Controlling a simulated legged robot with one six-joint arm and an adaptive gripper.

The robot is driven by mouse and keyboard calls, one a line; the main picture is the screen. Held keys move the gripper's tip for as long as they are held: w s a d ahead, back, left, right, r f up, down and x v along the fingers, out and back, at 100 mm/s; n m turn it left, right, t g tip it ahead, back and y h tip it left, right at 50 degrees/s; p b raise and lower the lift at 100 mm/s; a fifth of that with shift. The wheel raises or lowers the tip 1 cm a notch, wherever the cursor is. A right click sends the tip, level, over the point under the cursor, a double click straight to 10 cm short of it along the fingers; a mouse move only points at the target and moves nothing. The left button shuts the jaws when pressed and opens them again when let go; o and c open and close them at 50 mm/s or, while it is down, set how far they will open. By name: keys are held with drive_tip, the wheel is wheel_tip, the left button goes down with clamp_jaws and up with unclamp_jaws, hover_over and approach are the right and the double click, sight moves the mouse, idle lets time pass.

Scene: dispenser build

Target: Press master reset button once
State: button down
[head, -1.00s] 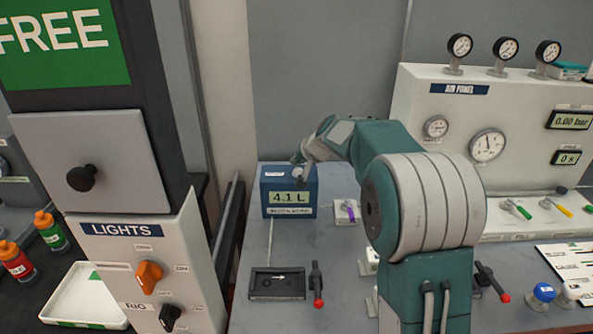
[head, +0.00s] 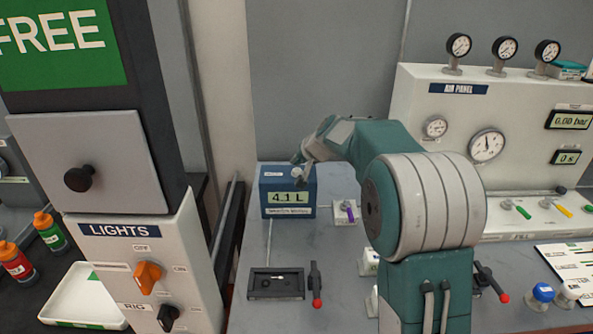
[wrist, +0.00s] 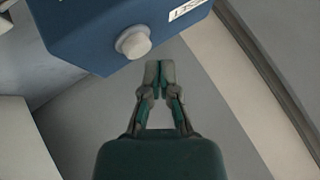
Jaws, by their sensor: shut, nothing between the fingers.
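I cannot read for certain which button is the master reset. My gripper (wrist: 160,70) is shut and empty, its tips just right of and below the button in that view, seemingly apart from it. In the head view, my gripper (head: 299,184) is at the box's upper front.
A small module with a purple lever (head: 348,211) is right of the box. A black tray (head: 276,284) and a red-tipped lever (head: 316,285) lie in front. The AIR PANEL (head: 420,110) stands at right, the LIGHTS panel (head: 120,255) at left.

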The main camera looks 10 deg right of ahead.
sight(297, 170)
drive_tip(key=shift+d+f, duration=0.1)
drive_tip(key=shift+f, duration=0.25)
drive_tip(key=shift+s+f, duration=0.1)
drive_tip(key=shift+f, duration=0.4)
idle(1.0)
drive_tip(key=shift+r, duration=0.9)
drive_tip(key=shift+r, duration=2.5)
